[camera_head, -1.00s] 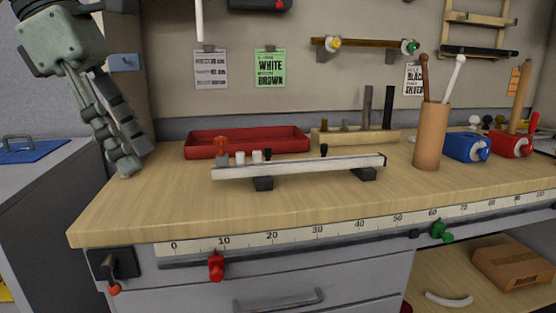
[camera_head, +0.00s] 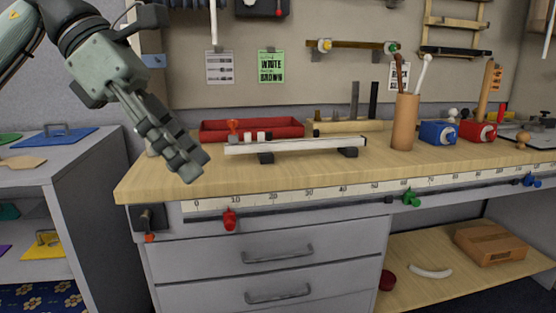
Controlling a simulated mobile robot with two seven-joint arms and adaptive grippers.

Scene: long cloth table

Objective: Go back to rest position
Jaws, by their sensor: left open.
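My left gripper (camera_head: 190,166) hangs over the left end of the wooden workbench (camera_head: 260,180). Its fingers point down and to the right, it is open, and nothing shows between the fingers. It is to the left of the white rail (camera_head: 295,145), which stands on dark feet on the bench and carries small white and orange pieces at its left end. My right gripper is not in view.
A red tray (camera_head: 290,128) lies behind the rail. A brown cylinder (camera_head: 404,123) with sticks, a blue box (camera_head: 437,133) and a red box (camera_head: 478,131) stand to the right. A grey shelf unit (camera_head: 70,165) is at the left.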

